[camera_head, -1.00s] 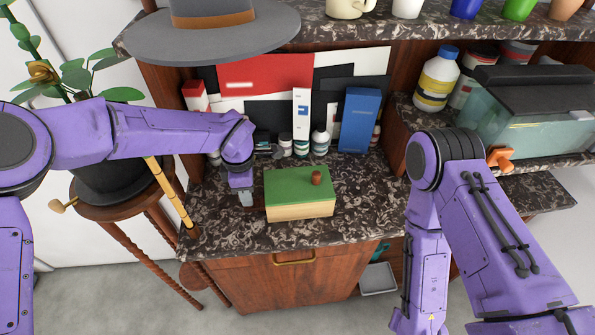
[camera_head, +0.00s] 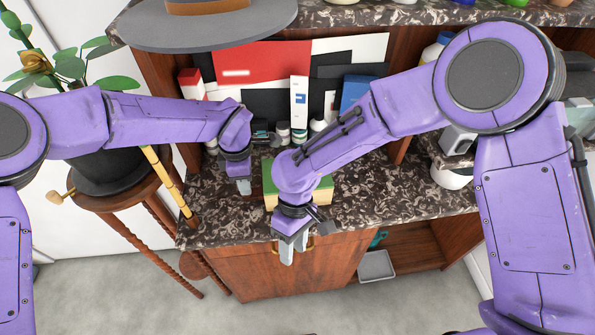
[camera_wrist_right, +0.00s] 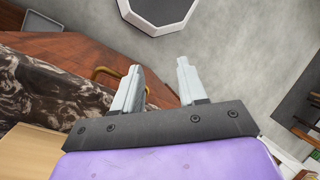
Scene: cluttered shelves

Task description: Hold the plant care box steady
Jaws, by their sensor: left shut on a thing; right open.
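The plant care box (camera_head: 325,190), with a green top and pale wooden sides, sits on the dark marbled counter. My right arm hides its middle, including the brown knob seen earlier. A pale wooden corner of the box shows in the right wrist view (camera_wrist_right: 28,150). My left gripper (camera_head: 243,186) is low at the box's left side, shut on it; the contact itself is hard to see. My right gripper (camera_head: 287,252) points down in front of the box, past the counter's front edge. In the right wrist view its fingers (camera_wrist_right: 159,68) are apart with nothing between them.
The marbled counter (camera_head: 400,200) is clear to the right of the box. Small jars and a white carton (camera_head: 299,100) stand behind it. A grey hat (camera_head: 205,30) lies on the shelf above. A cabinet with a gold handle is below, with a grey tray (camera_head: 376,266) beyond.

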